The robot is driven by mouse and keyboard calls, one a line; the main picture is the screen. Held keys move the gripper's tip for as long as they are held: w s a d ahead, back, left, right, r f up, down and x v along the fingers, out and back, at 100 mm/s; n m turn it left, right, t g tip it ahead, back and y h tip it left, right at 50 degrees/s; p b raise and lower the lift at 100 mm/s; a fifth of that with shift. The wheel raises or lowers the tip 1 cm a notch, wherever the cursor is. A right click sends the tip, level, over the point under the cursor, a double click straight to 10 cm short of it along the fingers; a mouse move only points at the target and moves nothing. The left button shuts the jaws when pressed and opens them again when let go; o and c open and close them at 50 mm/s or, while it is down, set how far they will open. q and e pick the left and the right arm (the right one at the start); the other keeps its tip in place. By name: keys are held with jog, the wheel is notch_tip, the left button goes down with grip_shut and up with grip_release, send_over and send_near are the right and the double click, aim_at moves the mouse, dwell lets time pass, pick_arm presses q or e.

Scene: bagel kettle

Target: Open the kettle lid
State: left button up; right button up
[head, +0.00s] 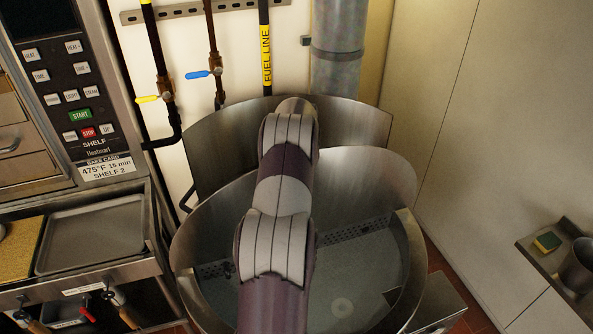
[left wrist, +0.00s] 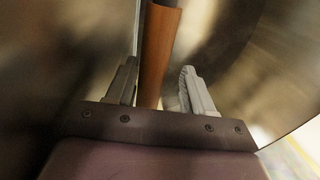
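The large steel kettle (head: 190,255) stands in the middle of the head view, with greenish-grey water (head: 345,285) inside. Its top is uncovered where I can see it. Curved metal sheets stand up at its back, a farther one (head: 225,145) and a nearer one (head: 385,175); the raised lid appears to be among them. My arm reaches across the kettle to the back and hides its own gripper there. In the left wrist view my left gripper (left wrist: 160,80) has its fingers apart, with an orange-brown bar (left wrist: 158,50) between or beyond them and metal on both sides. My right gripper is not in view.
An oven panel (head: 85,100) and a grey tray (head: 95,237) are on the left. Pipes with a yellow valve handle (head: 148,99) and a blue one (head: 197,75) run down the back wall. A side shelf with a sponge (head: 547,242) is at right.

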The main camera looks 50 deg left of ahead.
pick_arm(q)
jog(key=shift+d+r, duration=0.25)
jog(key=shift+d, duration=0.1)
notch_tip(320, 180, up, 2)
jog(key=shift+d+r+b, duration=0.1)
jog(key=shift+r+b, duration=0.15)
jog(key=shift+b, duration=0.65)
jog(key=r, duration=0.1)
jog(key=r+p, duration=0.1)
jog(key=r, duration=0.1)
jog(key=d+r+p, duration=0.1)
jog(key=shift+s+d+r, duration=0.1)
jog(key=shift+s+r, duration=0.2)
jog(key=shift+r, duration=0.1)
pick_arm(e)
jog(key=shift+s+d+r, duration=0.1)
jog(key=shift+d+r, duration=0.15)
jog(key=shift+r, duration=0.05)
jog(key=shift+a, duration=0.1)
